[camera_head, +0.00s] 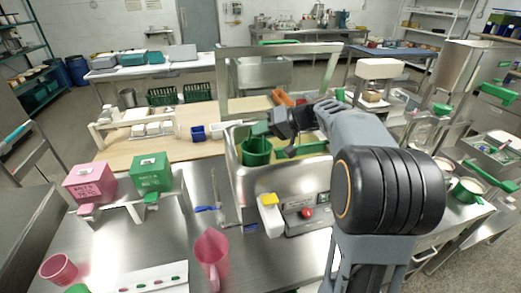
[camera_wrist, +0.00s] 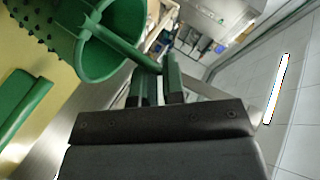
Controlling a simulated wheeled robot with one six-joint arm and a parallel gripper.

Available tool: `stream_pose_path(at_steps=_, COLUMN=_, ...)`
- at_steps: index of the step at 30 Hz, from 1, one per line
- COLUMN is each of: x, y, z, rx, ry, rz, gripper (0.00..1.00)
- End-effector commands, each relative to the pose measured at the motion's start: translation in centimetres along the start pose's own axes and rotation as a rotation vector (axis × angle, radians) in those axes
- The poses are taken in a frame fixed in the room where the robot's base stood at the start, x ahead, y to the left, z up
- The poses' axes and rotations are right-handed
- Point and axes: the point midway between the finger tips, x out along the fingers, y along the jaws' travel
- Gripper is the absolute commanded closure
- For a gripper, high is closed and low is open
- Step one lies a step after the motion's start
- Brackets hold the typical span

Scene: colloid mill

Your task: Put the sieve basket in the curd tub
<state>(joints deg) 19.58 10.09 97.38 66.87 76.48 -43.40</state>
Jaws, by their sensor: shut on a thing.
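The green sieve basket (camera_wrist: 108,45) shows at the upper left of the wrist view, round, hollow and studded on its outside. Its green handle bar runs to my gripper (camera_wrist: 158,88), whose fingers are shut on it. In the head view, the basket (camera_head: 256,152) hangs below and left of my gripper (camera_head: 268,128), at the left end of a steel-walled station. Whether it touches anything beneath is hidden. I cannot tell for certain which container is the curd tub.
A steel frame (camera_head: 225,80) rises behind the basket. A control box with a red button (camera_head: 307,212) stands in front. A pink jug (camera_head: 211,255), a pink box (camera_head: 90,183) and a green box (camera_head: 151,172) stand at left. Blue cups (camera_head: 198,133) sit on the wooden table.

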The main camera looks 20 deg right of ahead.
Motion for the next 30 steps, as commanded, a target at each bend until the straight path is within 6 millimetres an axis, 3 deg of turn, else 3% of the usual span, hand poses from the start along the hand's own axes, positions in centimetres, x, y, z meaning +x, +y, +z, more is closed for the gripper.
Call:
stream_pose_path(at_steps=13, x=1.9, y=3.4, z=1.9, rx=0.002, ry=0.000, rz=0.000, gripper=1.00)
stream_pose_path(at_steps=25, x=2.1, y=3.8, z=2.2, rx=-0.001, ry=0.001, rz=0.000, gripper=1.00)
stream_pose_path(at_steps=26, x=2.1, y=3.9, z=2.2, rx=-0.001, ry=0.001, rz=0.000, gripper=0.89)
stream_pose_path(at_steps=30, x=2.1, y=3.8, z=2.2, rx=-0.001, ry=0.001, rz=0.000, gripper=0.76)
